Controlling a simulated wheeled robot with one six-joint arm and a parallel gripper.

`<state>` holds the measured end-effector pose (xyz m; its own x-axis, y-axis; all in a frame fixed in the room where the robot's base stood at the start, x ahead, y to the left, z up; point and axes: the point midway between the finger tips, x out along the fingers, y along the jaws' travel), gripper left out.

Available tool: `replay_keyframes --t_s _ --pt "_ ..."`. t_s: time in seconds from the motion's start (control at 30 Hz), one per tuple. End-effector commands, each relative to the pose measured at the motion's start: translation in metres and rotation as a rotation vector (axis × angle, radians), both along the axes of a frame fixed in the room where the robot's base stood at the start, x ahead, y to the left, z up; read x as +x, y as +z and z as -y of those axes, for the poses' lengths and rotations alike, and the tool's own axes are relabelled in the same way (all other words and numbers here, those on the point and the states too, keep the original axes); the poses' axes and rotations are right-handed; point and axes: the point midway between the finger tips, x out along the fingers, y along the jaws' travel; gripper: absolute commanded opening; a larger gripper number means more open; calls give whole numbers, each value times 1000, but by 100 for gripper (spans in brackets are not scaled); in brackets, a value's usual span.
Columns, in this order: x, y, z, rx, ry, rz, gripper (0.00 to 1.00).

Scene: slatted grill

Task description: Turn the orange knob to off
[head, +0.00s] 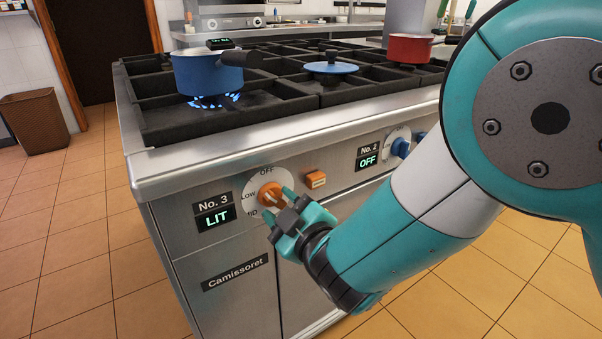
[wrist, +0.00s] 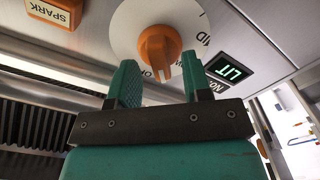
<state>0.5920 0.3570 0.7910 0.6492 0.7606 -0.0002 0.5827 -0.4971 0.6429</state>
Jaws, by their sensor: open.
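The orange knob (head: 268,192) sits on a white round dial on the stove's front panel, with OFF at the top and LOW at the left. Beside it the No. 3 display (head: 214,218) reads LIT. My gripper (head: 279,207) is open at the knob and partly covers the dial's lower right. In the wrist view the knob (wrist: 158,48) shows just beyond my open fingertips (wrist: 158,75). Its raised bar points down into the gap between them, near a partly hidden label. I see no grip on it; whether the fingers touch it, I cannot tell.
A blue pot (head: 207,74) stands over a blue flame (head: 214,101) at the left burner. An orange button (head: 315,179), marked SPARK in the wrist view (wrist: 53,11), is right of the dial. A blue knob (head: 400,148) with an OFF display is farther right.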

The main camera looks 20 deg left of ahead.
Motion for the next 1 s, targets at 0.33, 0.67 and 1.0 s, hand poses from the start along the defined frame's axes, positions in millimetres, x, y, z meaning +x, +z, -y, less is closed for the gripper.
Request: replay_keyframes --t_s 0.33,0.67,1.0 --pt "9 -1 -9 0 0 0 45" --pt "8 -1 -9 0 0 0 12" --pt "8 -2 -9 13 0 -15 0"
